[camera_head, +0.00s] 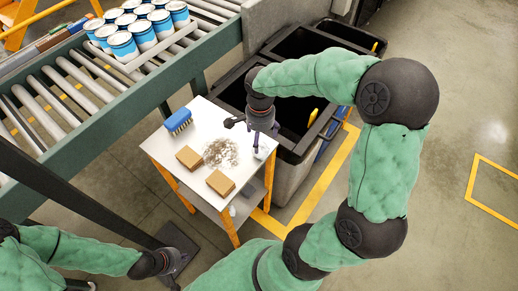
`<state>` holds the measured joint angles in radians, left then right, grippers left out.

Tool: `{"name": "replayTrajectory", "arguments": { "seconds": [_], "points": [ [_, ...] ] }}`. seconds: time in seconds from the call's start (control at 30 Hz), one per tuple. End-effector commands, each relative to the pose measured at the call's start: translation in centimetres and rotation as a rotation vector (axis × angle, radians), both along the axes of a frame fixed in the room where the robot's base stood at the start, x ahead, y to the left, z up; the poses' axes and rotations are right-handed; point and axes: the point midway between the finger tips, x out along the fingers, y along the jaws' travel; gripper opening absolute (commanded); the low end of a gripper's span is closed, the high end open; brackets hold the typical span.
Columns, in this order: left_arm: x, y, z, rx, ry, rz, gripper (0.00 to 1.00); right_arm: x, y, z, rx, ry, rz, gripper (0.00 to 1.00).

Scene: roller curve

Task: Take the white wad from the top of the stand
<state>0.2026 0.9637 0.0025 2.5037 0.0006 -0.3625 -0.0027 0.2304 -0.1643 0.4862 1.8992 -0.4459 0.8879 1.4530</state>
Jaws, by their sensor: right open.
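The stand (205,199) has a white top and orange legs. A small pale patch (262,151), perhaps the white wad, shows at the right edge of the top, partly behind my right gripper; I cannot tell its shape. My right gripper (244,135) is open, pointing down above the right back part of the top, very close to that patch. I cannot tell if they touch. My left gripper (178,262) is low at the bottom left, away from the stand, and its fingers are too unclear to read.
On the top are a blue brush (178,121), two tan blocks (189,157) (220,183) and a grey scatter of debris (221,153). A roller conveyor (60,95) with a tray of blue-white cans (140,30) stands at left. Dark bins (298,45) stand behind. The right floor is clear.

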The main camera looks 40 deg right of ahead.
Motion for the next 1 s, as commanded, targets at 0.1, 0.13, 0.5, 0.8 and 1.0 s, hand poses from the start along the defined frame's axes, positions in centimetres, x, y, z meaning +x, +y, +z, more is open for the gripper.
{"name": "replayTrajectory", "arguments": {
  "seconds": [0.1, 0.13, 0.5, 0.8, 1.0],
  "points": [
    [0.0, 0.0, -1.0, 0.0, 0.0, 0.0, 0.0, -0.1, 0.1, -2.3, 0.001, 0.004, 0.001, 0.84],
    [0.0, 0.0, -1.1, 0.0, 0.0, 0.0, 0.0, -0.1, 0.1, -2.7, 0.001, 0.004, 0.001, 0.84],
    [0.0, 0.0, -2.6, 0.0, 0.0, 0.0, 0.0, -0.1, 0.1, -5.8, 0.002, 0.002, 0.001, 0.84],
    [0.0, 0.0, -4.0, 0.0, 0.0, 0.0, 0.0, -0.2, 0.1, -8.9, 0.001, 0.001, 0.002, 0.84],
    [0.0, 0.0, -3.9, 0.0, 0.0, 0.0, 0.0, -0.2, 0.1, -8.7, 0.001, 0.0, 0.002, 0.79]
  ]
}}
